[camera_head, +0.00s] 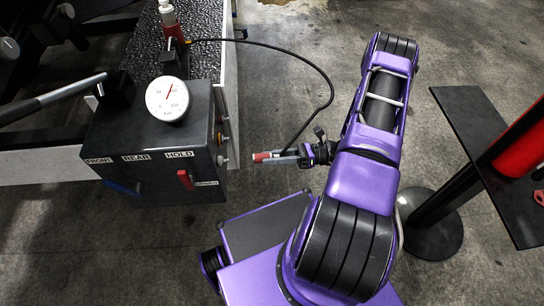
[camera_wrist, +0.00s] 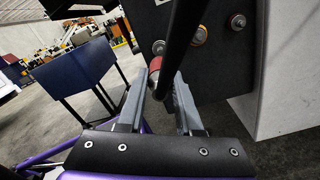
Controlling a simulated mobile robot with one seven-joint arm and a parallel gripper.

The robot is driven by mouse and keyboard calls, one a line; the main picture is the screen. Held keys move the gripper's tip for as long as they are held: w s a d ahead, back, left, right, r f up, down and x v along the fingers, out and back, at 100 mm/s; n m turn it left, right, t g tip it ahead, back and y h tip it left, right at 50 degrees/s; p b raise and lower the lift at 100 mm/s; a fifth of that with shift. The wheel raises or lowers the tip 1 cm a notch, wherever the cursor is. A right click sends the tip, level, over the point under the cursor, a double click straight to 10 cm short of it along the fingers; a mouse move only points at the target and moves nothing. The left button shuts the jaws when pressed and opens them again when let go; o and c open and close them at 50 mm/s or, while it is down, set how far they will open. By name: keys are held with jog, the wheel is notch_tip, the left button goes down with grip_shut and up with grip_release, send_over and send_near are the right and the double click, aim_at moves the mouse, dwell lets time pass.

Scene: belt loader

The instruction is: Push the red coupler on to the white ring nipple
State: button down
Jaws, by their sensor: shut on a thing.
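The red coupler (camera_head: 262,157) is held in my gripper (camera_head: 283,156), which is shut on its rear part. Its red nose points left at the side of the dark control box, with a clear gap between them. In the wrist view the red coupler (camera_wrist: 157,63) shows between the fingers of my gripper (camera_wrist: 165,80), partly hidden by the black hose. The white ring nipple (camera_wrist: 158,47) is a pale fitting on the panel just beyond the coupler. It seems to be the lowest fitting (camera_head: 223,160) on the box side in the head view.
The black hose (camera_head: 318,75) arcs from the red hand pump (camera_head: 172,32) to the coupler. A gauge (camera_head: 167,99) tops the box. A black stand (camera_head: 470,130) is on the right.

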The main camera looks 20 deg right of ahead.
jog(key=shift+f, duration=0.1)
jog(key=shift+a+n, duration=0.1)
jog(key=shift+n, duration=0.2)
jog(key=shift+x, duration=2.85)
jog(key=shift+x, duration=1.3)
jog(key=c, duration=0.5)
grip_release()
jog(key=b+v, duration=0.1)
jog(key=v, duration=1.6)
jog(key=shift+d, duration=0.2)
